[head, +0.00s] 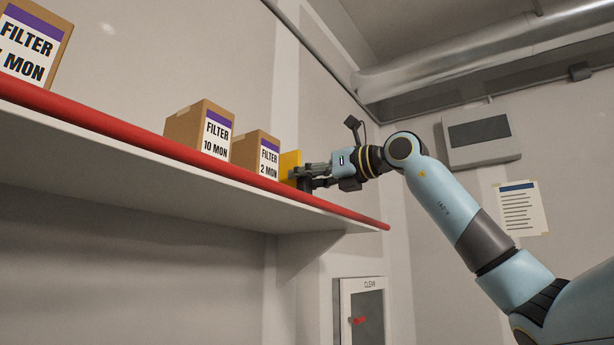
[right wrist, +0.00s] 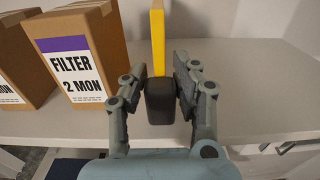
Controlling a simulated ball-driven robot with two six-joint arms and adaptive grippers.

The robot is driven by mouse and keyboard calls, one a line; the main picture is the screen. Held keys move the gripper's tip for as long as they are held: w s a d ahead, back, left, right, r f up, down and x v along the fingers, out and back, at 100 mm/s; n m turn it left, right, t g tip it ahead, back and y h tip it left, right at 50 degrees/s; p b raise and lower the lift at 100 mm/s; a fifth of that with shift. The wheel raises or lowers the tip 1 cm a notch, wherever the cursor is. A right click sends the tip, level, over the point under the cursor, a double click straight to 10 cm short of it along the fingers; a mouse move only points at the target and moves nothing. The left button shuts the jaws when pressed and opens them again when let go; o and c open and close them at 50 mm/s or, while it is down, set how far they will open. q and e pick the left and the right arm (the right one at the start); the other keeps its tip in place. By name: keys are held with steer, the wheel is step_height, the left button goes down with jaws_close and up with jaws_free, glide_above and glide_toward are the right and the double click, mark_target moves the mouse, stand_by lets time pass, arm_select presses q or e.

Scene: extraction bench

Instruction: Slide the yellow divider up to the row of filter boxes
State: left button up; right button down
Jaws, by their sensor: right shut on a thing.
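The yellow divider (head: 290,164) stands upright on the shelf, just right of the "2 MON" filter box (head: 256,155). In the right wrist view, the divider (right wrist: 157,38) has a dark block (right wrist: 160,103) at its front edge, and a narrow strip of space shows between it and the "2 MON" box (right wrist: 80,63). My right gripper (head: 306,177) is at the shelf front, shut on the divider by this dark block, with one finger on each side. The "10 MON" filter box (head: 201,135) stands left of the "2 MON" box. My left gripper is not in view.
The shelf (head: 150,165) has a red front edge (head: 120,128). Another filter box (head: 32,42) stands farther left, with a wide gap before the "10 MON" box. Bare shelf (right wrist: 250,82) lies right of the divider. A wall cabinet (head: 362,310) hangs below.

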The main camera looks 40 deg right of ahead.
steer(key=shift+s+a, duration=0.1)
steer(key=shift+a, duration=0.3)
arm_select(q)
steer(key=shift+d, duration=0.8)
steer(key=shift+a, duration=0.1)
arm_select(e)
steer(key=c, duration=1)
jaws_free()
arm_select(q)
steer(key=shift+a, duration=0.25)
arm_select(e)
steer(key=shift+o, duration=0.2)
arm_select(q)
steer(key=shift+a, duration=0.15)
arm_select(e)
steer(key=shift+r, duration=0.1)
step_height(320, 180, up, 10)
steer(key=shift+f, duration=0.1)
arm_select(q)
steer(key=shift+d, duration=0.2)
